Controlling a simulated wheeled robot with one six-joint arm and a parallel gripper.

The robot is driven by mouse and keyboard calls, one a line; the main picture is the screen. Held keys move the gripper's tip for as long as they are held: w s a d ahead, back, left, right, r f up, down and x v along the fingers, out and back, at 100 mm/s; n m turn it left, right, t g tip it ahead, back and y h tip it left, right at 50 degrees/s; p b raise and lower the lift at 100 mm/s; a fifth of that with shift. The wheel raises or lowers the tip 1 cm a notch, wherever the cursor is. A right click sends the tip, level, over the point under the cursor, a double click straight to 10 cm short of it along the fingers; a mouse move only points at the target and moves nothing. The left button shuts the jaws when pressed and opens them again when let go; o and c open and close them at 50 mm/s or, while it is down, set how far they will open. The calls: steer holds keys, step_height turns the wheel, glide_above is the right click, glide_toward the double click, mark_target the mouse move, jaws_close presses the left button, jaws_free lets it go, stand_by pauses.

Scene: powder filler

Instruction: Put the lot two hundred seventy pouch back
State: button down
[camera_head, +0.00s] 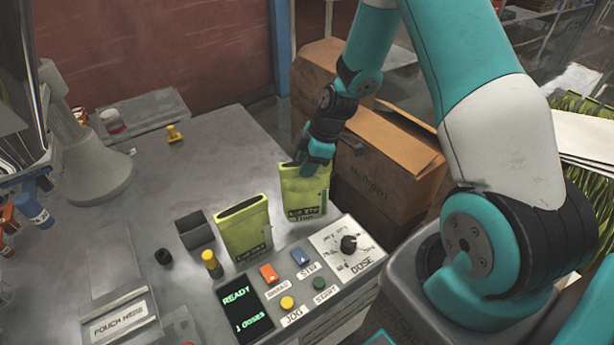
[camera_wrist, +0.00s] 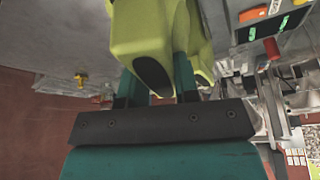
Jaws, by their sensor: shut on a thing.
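My gripper (camera_head: 315,162) is shut on a green pouch (camera_head: 304,194), gripping its top near the table's right edge, behind the control panel. The held pouch is upright, with a dark label low on its front; the print is too small to read surely. In the wrist view the pouch (camera_wrist: 150,35) sits between my two fingers (camera_wrist: 158,85). A second green pouch (camera_head: 243,230) stands upright to the left, with a similar label I cannot read surely. Left of it is a dark open holder (camera_head: 194,230) that looks empty. Whether the held pouch's bottom touches anything is unclear.
The control panel has a screen (camera_head: 242,312) reading READY, coloured buttons and a DOSE knob (camera_head: 349,244). A yellow-topped post (camera_head: 211,262) and black knob (camera_head: 163,257) stand left of it. A POUCH HERE plate (camera_head: 120,318) is front left. Cardboard boxes (camera_head: 385,165) stand right.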

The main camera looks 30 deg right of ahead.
steer(key=shift+f, duration=2.25)
steer(key=c, duration=0.9)
jaws_free()
steer(key=shift+o, duration=0.2)
steer(key=b+v, duration=0.1)
steer(key=v, duration=1)
steer(key=shift+d+r, duration=0.2)
steer(key=s+a+r+m+g, duration=0.1)
steer(key=s+a+r, duration=0.3)
steer(key=a+r, duration=0.3)
steer(key=s+a+r+m, duration=0.2)
steer(key=s+a+r, duration=0.2)
steer(key=a+r, duration=0.3)
steer(key=s+a+r+m, duration=0.1)
steer(key=s+a+r, duration=0.1)
steer(key=s, duration=0.5)
steer(key=s+a+r+m, duration=0.2)
steer(key=s+a+r, duration=0.1)
steer(key=s+a, duration=0.2)
steer(key=shift+s+a+r+g+p, duration=0.15)
steer(key=shift+s+r+g+p, duration=0.2)
steer(key=shift+s, duration=0.7)
